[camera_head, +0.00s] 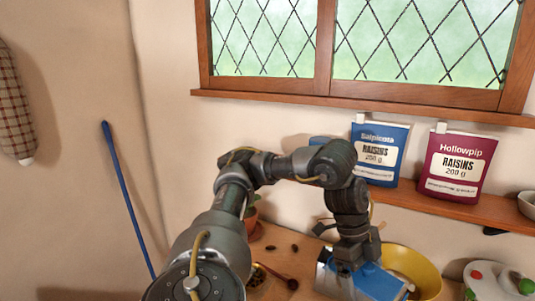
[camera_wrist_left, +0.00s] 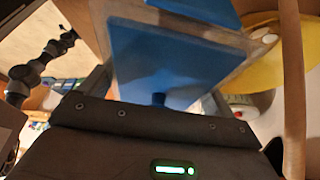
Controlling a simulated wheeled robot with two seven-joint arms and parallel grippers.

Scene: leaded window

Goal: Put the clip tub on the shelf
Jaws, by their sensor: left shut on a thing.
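The clip tub, a blue-lidded clear box (camera_head: 380,282), is tilted in my left gripper (camera_head: 346,270) at the lower right of the head view. In the left wrist view, its blue face (camera_wrist_left: 175,60) fills the middle, between the fingers. The fingers are shut on it, and their contact is partly hidden. The wooden shelf (camera_head: 503,213) runs along the wall below the window, above and to the right of the tub. The tub is apart from the shelf. My right gripper is not recognisable in either view.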

